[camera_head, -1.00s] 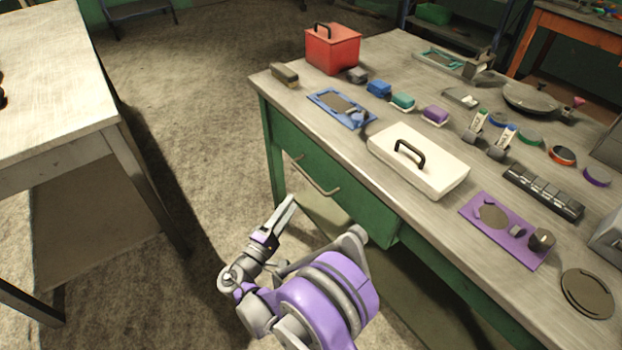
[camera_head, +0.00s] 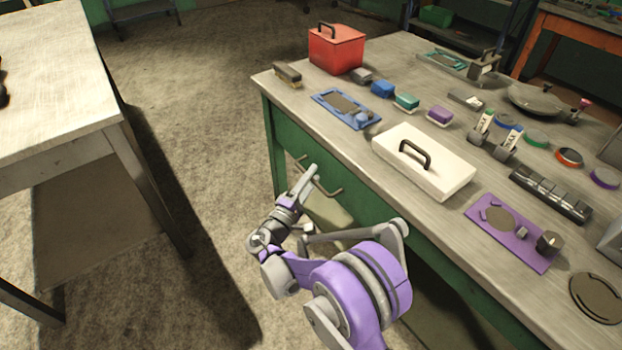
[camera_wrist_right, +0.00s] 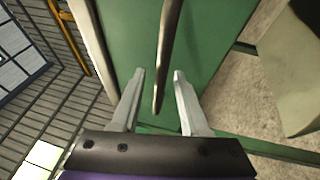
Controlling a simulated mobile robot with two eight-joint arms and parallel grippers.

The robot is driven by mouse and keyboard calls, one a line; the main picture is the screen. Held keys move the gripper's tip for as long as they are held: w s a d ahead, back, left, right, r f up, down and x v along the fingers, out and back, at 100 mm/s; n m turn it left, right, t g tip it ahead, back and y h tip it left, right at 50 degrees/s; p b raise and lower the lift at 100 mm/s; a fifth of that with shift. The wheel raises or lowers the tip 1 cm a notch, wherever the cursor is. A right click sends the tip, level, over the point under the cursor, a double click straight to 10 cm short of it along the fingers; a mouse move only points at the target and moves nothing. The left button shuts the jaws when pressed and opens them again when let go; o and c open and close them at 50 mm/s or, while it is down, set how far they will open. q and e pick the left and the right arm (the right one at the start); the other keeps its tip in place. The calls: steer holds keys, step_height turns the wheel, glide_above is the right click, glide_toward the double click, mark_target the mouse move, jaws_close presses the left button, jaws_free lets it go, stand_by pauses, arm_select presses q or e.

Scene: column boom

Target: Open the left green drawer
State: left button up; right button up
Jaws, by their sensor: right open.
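The green drawer (camera_head: 352,204) is in the front of the green workbench, under the tabletop, and its front looks closed. Its metal bar handle (camera_head: 338,193) is partly hidden by my right gripper (camera_head: 312,177) in the head view. In the right wrist view, the drawer's green front (camera_wrist_right: 205,50) fills the upper middle. The handle (camera_wrist_right: 166,60) runs down between the two fingers of my right gripper (camera_wrist_right: 158,78), which are open on either side of it. I cannot tell whether they touch it. My left gripper is not in view.
The benchtop (camera_head: 440,225) above holds a red box (camera_head: 336,52), a white lidded case (camera_head: 422,165), a blue tray (camera_head: 345,108), a purple tray (camera_head: 510,235) and several small parts. Another table (camera_head: 55,90) stands to the left, with open floor (camera_head: 190,110) between them.

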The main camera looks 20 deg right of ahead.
jaws_close()
stand_by(1.3)
